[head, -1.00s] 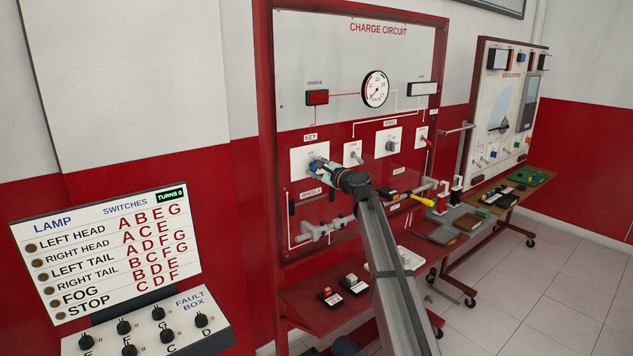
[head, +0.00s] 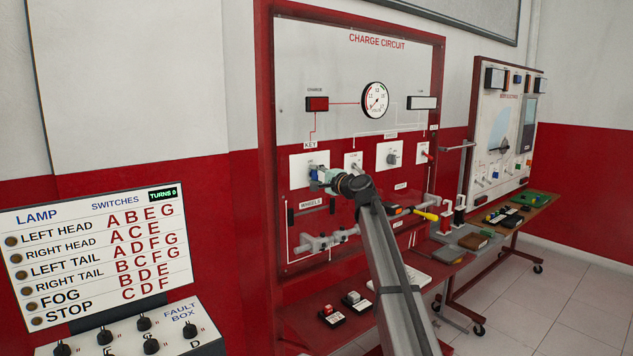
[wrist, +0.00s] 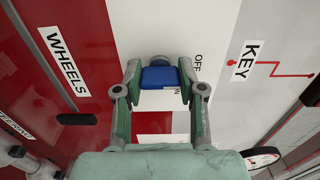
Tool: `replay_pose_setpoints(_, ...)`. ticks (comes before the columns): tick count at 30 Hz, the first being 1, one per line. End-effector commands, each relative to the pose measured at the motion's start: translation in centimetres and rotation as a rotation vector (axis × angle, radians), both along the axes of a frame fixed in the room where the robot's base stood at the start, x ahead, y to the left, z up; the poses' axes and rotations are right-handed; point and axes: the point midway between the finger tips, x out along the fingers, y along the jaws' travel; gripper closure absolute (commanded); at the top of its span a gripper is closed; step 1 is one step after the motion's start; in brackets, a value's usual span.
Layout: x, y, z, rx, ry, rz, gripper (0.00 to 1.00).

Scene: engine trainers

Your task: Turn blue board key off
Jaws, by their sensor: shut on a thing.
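The blue key (head: 313,172) is on the white plate (head: 296,168) under the KEY label of the charge circuit board (head: 350,75). It also shows in the wrist view as a blue block (wrist: 160,77) between my fingers. My gripper (head: 322,176) is shut on it; its two fingertips (wrist: 160,73) sit on either side of the key. In the wrist view the OFF label (wrist: 198,62) lies right of the key, and another label below it is partly hidden by my finger. The key's exact angle is hard to tell.
A black handle (wrist: 77,118) by the WHEELS label is left of my gripper in the wrist view. Other knobs (head: 392,158) sit right of the key. A red bench (head: 310,305) stands below, and the lamp fault box (head: 130,335) is at the lower left.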

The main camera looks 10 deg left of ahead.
Motion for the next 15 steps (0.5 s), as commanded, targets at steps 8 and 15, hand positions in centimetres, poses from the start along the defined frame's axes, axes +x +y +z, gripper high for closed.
replay_pose_setpoints(8, 0.07, 0.06, 0.15, -0.006, -0.007, 0.000, 0.95)
replay_pose_setpoints(15, 0.06, 0.05, 0.13, -0.005, -0.006, 0.000, 0.35)
